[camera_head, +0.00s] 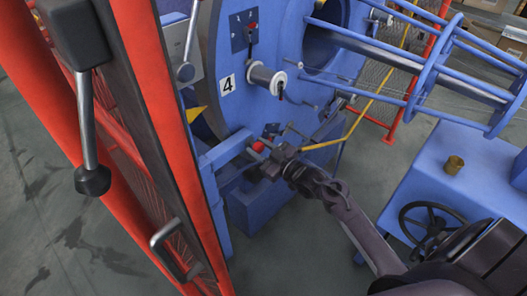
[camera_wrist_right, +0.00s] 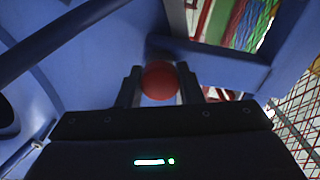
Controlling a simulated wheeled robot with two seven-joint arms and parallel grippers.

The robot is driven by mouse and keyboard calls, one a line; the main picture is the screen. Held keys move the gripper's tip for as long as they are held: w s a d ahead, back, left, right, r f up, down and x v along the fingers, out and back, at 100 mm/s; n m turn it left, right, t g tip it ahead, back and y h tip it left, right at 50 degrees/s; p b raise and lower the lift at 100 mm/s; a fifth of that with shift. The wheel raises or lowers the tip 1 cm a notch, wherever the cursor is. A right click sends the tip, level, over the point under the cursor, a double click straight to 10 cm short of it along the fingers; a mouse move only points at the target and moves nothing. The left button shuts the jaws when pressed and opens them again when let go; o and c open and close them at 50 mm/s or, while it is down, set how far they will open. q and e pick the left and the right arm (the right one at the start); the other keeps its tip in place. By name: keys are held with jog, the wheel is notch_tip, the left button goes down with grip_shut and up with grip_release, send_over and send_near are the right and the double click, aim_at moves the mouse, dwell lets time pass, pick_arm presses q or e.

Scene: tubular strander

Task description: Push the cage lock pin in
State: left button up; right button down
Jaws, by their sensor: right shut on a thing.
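The cage lock pin shows as a round red knob (camera_head: 258,146) at the blue bracket low on the blue machine. In the right wrist view the red knob (camera_wrist_right: 159,81) sits between the two dark fingers of my right gripper (camera_wrist_right: 159,88). In the head view my right gripper (camera_head: 266,160) reaches in from the lower right and is shut on the knob. The pin's shaft is hidden, so I cannot tell how deep it sits. My left gripper is not in view.
A red guard frame (camera_head: 165,120) with a dark handle stands close on the left. A spool (camera_head: 267,78) and a number 4 plate (camera_head: 227,85) are on the blue disc above. A blue cabinet with a handwheel (camera_head: 432,220) stands at the right.

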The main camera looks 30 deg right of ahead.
jog(key=c, duration=1.3)
grip_release()
jog(key=shift+w+r, duration=0.1)
jog(key=o, duration=0.3)
jog(key=shift+w+a, duration=0.1)
jog(key=shift+s+d+f, duration=0.2)
jog(key=shift+s, duration=0.3)
jog(key=v, duration=0.6)
jog(key=shift+s, duration=0.35)
jog(key=shift+d+r, duration=0.1)
jog(key=shift+d, duration=0.05)
